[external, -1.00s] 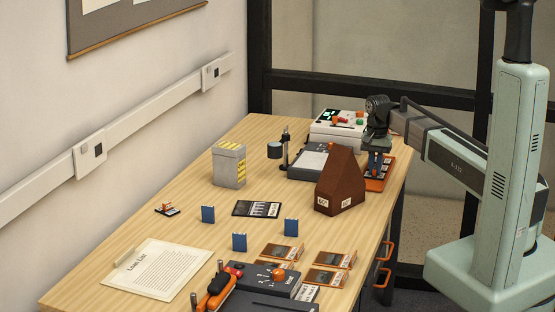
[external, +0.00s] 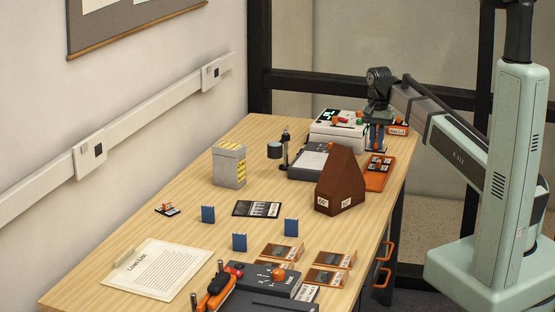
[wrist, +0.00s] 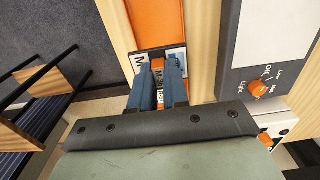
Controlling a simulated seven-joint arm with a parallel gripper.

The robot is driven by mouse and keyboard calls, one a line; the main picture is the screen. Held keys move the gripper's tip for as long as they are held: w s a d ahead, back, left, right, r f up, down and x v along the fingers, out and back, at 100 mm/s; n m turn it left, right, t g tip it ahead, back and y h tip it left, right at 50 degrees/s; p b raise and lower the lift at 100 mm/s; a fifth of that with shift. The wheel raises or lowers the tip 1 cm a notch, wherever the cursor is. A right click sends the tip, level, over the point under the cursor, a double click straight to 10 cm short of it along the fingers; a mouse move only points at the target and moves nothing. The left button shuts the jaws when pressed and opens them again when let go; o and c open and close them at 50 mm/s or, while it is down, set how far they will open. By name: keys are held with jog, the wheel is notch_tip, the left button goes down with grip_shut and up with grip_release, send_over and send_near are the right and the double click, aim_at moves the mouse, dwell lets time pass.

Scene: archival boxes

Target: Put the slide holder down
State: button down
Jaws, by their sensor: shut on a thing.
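My gripper (external: 376,138) is over the far right end of the table, pointing down, near the orange tray (external: 379,172) with dark pieces on it. In the wrist view the blue fingers of my gripper (wrist: 158,88) are closed on a narrow piece with an orange top, which I take as the slide holder (wrist: 157,68). Most of it is hidden between the fingers. I cannot tell whether the holder touches the surface below.
The white device (external: 338,128) with coloured knobs stands left of my gripper. The brown house-shaped box (external: 340,184) stands nearer the camera. An orange item (external: 397,128) with a pale label is just right of my gripper. The table's right edge is close.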

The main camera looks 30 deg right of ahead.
jog(key=shift+r, duration=0.5)
jog(key=shift+w+a, duration=0.1)
jog(key=shift+a, duration=0.1)
jog(key=w+a+n, duration=0.1)
jog(key=a+n, duration=0.8)
jog(key=a, duration=3.1)
jog(key=n, duration=0.9)
send_near(161, 262)
jog(key=shift+f, duration=2.95)
jog(key=shift+f, duration=0.1)
